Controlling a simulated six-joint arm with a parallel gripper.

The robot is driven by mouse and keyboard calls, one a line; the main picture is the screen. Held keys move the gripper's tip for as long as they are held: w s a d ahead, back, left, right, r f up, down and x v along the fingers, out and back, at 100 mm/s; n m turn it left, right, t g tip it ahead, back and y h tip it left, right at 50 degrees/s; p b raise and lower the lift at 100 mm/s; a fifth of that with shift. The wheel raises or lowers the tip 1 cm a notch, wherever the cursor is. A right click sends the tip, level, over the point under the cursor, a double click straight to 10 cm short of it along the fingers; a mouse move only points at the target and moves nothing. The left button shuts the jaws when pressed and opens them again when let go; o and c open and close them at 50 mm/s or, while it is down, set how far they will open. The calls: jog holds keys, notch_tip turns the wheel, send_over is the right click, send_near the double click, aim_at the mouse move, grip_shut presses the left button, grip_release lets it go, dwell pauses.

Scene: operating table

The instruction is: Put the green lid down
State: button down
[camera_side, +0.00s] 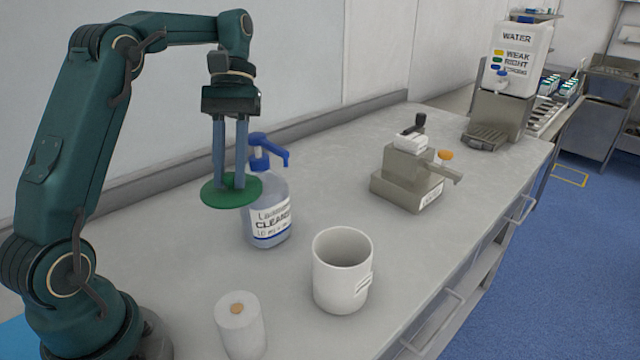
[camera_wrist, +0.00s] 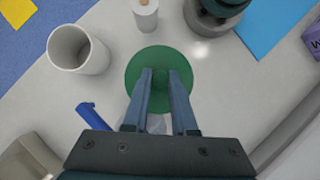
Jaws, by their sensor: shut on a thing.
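The green lid (camera_side: 219,197) is a flat round disc. My gripper (camera_side: 232,184) points down and is shut on the lid, holding it level above the table in the side view. In the wrist view the lid (camera_wrist: 138,80) shows between and beyond the two fingers of my gripper (camera_wrist: 162,78). The part of the lid between the fingertips is mostly hidden. A white cup (camera_side: 342,272), open at the top and upright, stands on the table to the right of the lid. It also shows in the wrist view (camera_wrist: 90,58).
A cleanser bottle (camera_side: 268,222) with a blue pump stands right beside the lid. A white roll (camera_side: 240,328) stands near the front. A grey device (camera_side: 408,180) and a water dispenser (camera_side: 518,60) are farther back. Bare table (camera_side: 340,150) lies between the bottle and the device.

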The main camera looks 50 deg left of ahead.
jog(key=s+a+f+m+g+y, duration=0.1)
jog(key=s+a+f+m+y, duration=0.2)
jog(key=s+a+m, duration=0.45)
jog(key=s+a+f+m+y, duration=0.2)
jog(key=s+m, duration=0.2)
jog(key=s, duration=0.6)
send_over(185, 279)
jog(key=w, duration=0.2)
jog(key=shift+n, duration=0.25)
jog(key=f, duration=0.7)
jog(key=shift+d, duration=0.2)
jog(key=shift+w+f, duration=0.1)
jog(key=shift+f, duration=1.9)
jog(key=shift+f, duration=0.15)
jog(key=c, duration=0.7)
grip_release()
